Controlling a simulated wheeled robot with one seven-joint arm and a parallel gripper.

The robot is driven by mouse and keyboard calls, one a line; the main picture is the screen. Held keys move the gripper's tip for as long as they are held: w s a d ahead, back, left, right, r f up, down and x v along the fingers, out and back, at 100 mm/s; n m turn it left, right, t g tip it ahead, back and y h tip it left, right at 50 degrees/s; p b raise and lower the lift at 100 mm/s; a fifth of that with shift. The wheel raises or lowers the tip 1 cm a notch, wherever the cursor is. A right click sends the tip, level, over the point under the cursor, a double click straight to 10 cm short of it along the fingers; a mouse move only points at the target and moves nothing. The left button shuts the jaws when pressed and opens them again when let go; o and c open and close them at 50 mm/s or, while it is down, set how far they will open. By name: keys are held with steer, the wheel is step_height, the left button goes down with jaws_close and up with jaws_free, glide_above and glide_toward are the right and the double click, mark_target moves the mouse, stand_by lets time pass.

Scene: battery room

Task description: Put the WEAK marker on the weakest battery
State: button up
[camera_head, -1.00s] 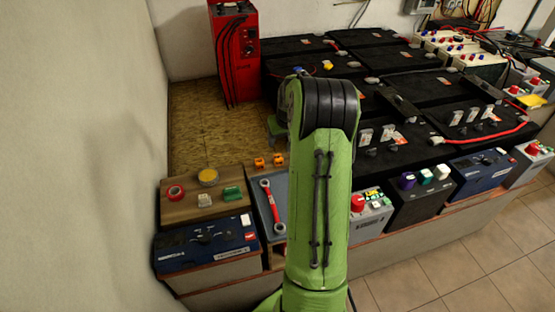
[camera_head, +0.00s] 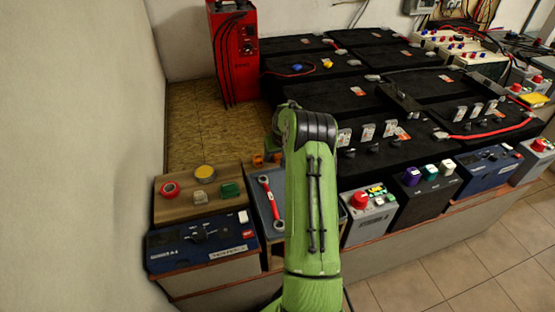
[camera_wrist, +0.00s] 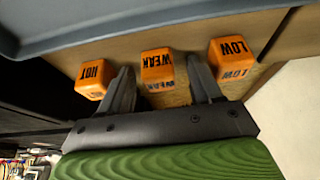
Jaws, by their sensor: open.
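The orange WEAK marker (camera_wrist: 157,66) lies in the middle of the wrist view, between the orange HOT marker (camera_wrist: 95,78) and the orange LOW marker (camera_wrist: 231,58). My gripper (camera_wrist: 160,70) is open, with one finger on each side of the WEAK marker; I cannot tell whether they touch it. In the head view my arm hides the gripper, and small orange markers (camera_head: 258,160) show beside it. Candidate batteries include a grey battery (camera_head: 368,222), a black battery (camera_head: 424,198) and a blue battery (camera_head: 486,172). Their charge readings are too small to read.
A blue tester (camera_head: 203,242) stands at the front left, before a wooden board (camera_head: 215,208) with coloured pieces. A tray (camera_head: 262,210) holds a red-handled wrench (camera_head: 271,203). A red charger (camera_head: 234,60) stands at the back. Large black batteries (camera_head: 420,85) fill the right.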

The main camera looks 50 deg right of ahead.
steer(key=shift+r, duration=0.15)
steer(key=c, duration=1.1)
